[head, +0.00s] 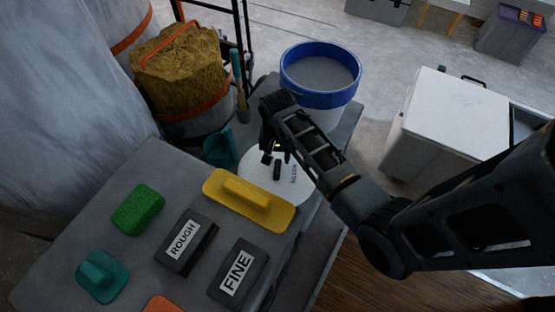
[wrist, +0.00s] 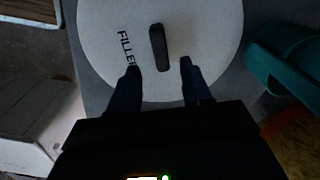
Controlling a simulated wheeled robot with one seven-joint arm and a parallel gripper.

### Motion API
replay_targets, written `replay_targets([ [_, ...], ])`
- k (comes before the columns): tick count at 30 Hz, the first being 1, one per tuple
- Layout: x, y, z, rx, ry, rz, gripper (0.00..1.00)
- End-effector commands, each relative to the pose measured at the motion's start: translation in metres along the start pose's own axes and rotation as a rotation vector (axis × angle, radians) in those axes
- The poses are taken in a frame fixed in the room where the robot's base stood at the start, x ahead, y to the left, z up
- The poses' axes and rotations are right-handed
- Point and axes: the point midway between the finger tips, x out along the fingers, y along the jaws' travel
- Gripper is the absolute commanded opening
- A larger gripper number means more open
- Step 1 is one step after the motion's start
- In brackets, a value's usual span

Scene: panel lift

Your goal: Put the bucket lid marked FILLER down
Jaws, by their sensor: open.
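The white round lid marked FILLER (head: 290,189) lies flat on the grey worktop, between the yellow float and the blue-rimmed bucket (head: 319,73). It also shows in the wrist view (wrist: 205,32), with its dark bar handle (wrist: 158,47) in the middle. My gripper (head: 276,158) is over the lid, its fingers apart. In the wrist view the fingertips (wrist: 160,66) stand on either side of the handle's near end, with clear gaps and nothing held. The bucket is uncovered and shows grey filler inside. My wrist and arm hide part of the lid in the head view.
A yellow float (head: 262,208), ROUGH block (head: 190,252), FINE block (head: 226,287), green sponge (head: 138,209) and teal tool (head: 98,283) lie on the worktop (head: 75,235). A teal scoop (head: 218,148) is left of the lid. A white box (head: 436,115) stands at right.

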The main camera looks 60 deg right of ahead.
Motion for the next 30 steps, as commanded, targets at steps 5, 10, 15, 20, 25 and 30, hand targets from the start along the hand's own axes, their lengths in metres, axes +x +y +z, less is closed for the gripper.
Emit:
replay_targets([
  [5,-0.035,0.0,-0.001,0.0,0.001,-0.001,0.49],
  [10,-0.05,0.0,0.0,0.0,0.001,-0.001,0.49],
  [15,-0.054,0.0,0.0,0.0,-0.001,0.0,0.49],
  [20,-0.054,0.0,0.0,0.001,-0.001,0.0,0.49],
  [25,-0.054,0.0,0.0,0.001,-0.001,0.0,0.49],
  [30,-0.054,0.0,0.0,0.001,0.0,0.0,0.49],
])
